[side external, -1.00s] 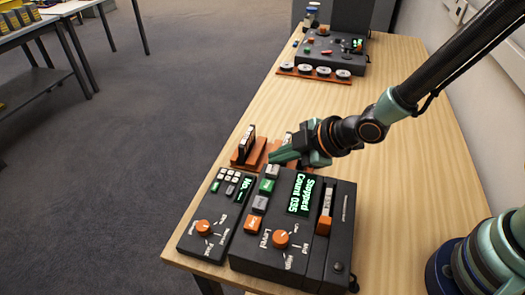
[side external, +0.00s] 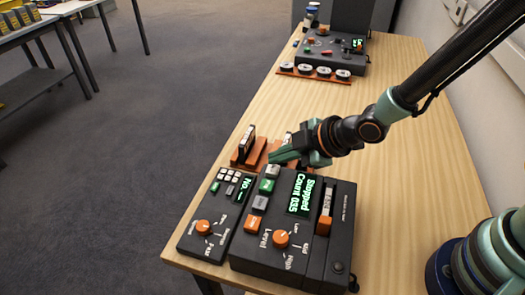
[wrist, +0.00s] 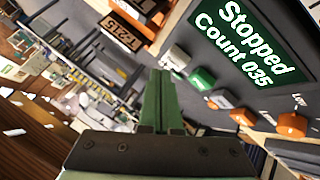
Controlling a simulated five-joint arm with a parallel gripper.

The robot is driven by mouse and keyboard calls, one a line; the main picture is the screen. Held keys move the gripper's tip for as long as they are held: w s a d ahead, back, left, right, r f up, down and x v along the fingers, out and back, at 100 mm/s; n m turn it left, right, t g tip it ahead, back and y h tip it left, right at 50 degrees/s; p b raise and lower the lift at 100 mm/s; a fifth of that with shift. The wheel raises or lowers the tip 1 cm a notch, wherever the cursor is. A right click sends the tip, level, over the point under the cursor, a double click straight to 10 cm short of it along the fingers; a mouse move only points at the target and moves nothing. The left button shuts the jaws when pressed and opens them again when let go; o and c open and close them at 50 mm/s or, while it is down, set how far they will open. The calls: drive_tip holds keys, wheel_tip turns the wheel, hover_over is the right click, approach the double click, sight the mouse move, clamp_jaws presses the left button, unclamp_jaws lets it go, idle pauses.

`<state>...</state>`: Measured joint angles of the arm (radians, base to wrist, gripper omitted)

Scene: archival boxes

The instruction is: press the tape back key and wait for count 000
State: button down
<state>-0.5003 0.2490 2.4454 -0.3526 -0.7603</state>
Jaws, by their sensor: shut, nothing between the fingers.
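The dark tape machine (side external: 320,262) stands at the front of the table. Its green screen (side external: 300,193) reads "Stopped Count 035", also in the wrist view (wrist: 245,45). Its keys run in a row: a whitish one (side external: 272,171), a green one (side external: 266,186), a grey one (side external: 260,202) and an orange one (side external: 252,224). I cannot read which is tape back. My gripper (side external: 276,158) is shut and empty, its tips close by the whitish key at the row's far end. In the wrist view the whitish key (wrist: 176,57) shows just right of my fingertips (wrist: 160,75); contact cannot be told.
A smaller black unit (side external: 208,225) with an orange knob stands at the left, by the table edge. An orange-brown rack (side external: 246,152) with a dark upright cassette is behind it. Another machine (side external: 330,50) and a tray of reels (side external: 315,73) stand far back. The table's right middle is clear.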

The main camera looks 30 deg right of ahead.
sight(279, 170)
drive_tip(key=shift+f, duration=0.2)
idle(0.4)
drive_tip(key=shift+f, duration=0.25)
drive_tip(key=shift+f, duration=0.45)
idle(0.7)
drive_tip(key=shift+r, duration=0.85)
drive_tip(key=shift+r, duration=2.55)
